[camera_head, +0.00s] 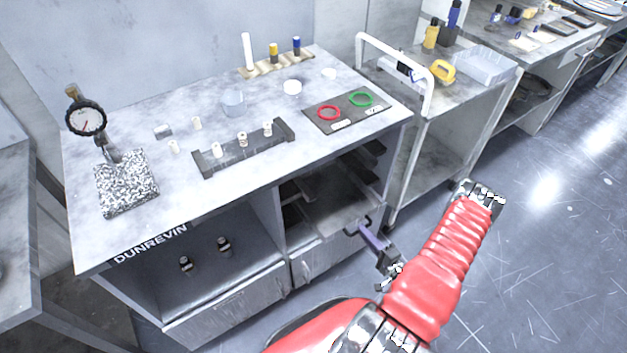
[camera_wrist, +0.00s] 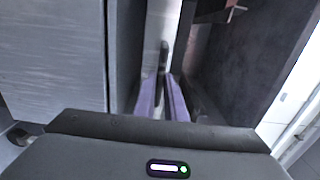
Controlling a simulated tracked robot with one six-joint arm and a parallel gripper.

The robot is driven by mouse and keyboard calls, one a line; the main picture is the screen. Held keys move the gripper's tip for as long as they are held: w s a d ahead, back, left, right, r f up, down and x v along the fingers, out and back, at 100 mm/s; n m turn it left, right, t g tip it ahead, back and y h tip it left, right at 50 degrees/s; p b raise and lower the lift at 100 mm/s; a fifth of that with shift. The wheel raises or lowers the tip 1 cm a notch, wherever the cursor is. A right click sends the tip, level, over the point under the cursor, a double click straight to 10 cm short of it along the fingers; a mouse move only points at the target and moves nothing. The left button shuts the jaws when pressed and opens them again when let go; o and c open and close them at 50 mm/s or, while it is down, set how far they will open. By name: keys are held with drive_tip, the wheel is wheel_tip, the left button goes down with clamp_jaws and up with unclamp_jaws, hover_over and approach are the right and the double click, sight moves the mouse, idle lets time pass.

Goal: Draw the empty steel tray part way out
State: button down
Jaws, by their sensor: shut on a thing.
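The steel tray (camera_head: 335,208) sits in the right bay of the grey cabinet under the bench top. Its visible floor is bare, with the back in shadow. A dark handle stands at its front; it shows in the wrist view as a dark upright bar (camera_wrist: 163,55). My gripper (camera_head: 362,230) reaches in from the right, its purple fingers shut on the handle. The fingers (camera_wrist: 162,85) also show in the wrist view, closed around the bar. The fingers hide part of the tray's front.
Dark runners or shelves (camera_head: 370,152) lie above the tray in the bay. The left bay holds two small dark fittings (camera_head: 223,244). A white-railed trolley (camera_head: 430,120) stands to the right of the bench. Open floor (camera_head: 530,250) lies in front and to the right.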

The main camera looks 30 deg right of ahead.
drive_tip(key=shift+s, duration=0.25)
drive_tip(key=c, duration=1.7)
unclamp_jaws()
drive_tip(key=shift+s, duration=0.1)
drive_tip(key=shift+s+d, duration=0.2)
drive_tip(key=shift+s, duration=6.6)
